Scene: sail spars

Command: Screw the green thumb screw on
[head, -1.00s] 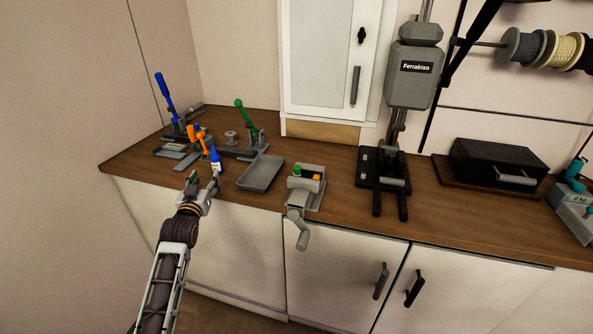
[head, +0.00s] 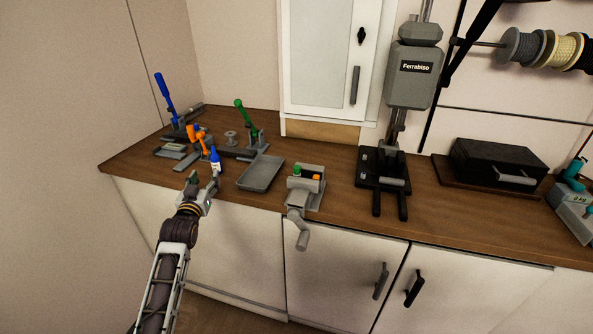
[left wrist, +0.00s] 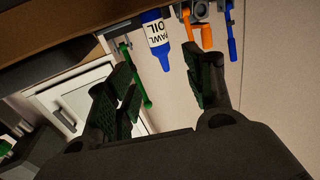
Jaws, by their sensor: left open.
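A small green knob (head: 297,170), perhaps the green thumb screw, stands on top of a grey crank device (head: 312,186) at the front of the counter. It is too small in the head view to tell how it is seated. My left gripper (head: 204,181) is open and empty, at the counter's front edge, left of the crank device and apart from it. In the left wrist view its two dark fingers (left wrist: 160,82) are spread with nothing between them. My right gripper is in neither view.
A blue-capped pawl oil bottle (head: 215,161) stands just behind my left gripper; it also shows upside down in the left wrist view (left wrist: 155,34). A grey tray (head: 261,173), green-handled lever (head: 245,116), orange-handled tool (head: 199,136) and black press base (head: 372,172) stand around. Bare wood shows between some items.

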